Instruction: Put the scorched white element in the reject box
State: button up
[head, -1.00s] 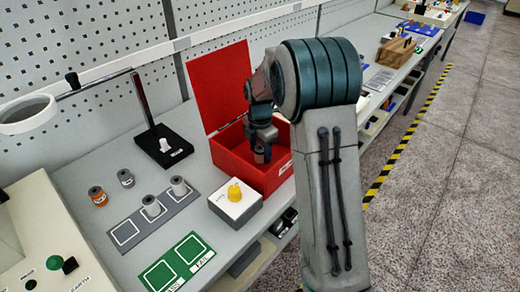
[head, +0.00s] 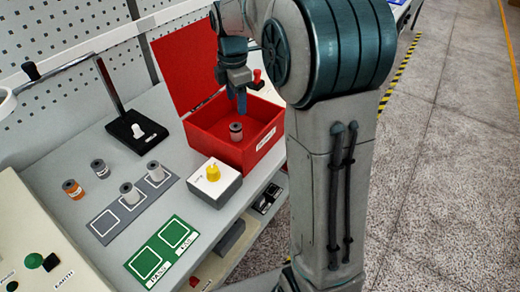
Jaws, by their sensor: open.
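The open red reject box (head: 263,153) stands near the shelf edge, its lid raised at the back. A small grey-brown spindle-like element (head: 236,132) stands upright inside it. Scorch marks on it are too small to make out. My gripper (head: 242,103) points down just above and behind this element, open and empty, apart from it. Two pale elements (head: 130,193) (head: 155,171) stand on the grey marked mat.
An orange element (head: 73,189) and a grey one (head: 100,168) stand left of the mat. A white box with a yellow knob (head: 213,173) sits before the red box. A green two-square mat (head: 148,266) lies in front. A black stand (head: 137,132) is behind.

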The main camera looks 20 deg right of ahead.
jog(key=s+f+m+t, duration=0.2)
jog(key=s+m, duration=1.7)
jog(key=s, duration=0.5)
jog(key=shift+s+f+m+t, duration=0.2)
jog(key=shift+m+t, duration=0.1)
jog(key=shift+d, duration=0.1)
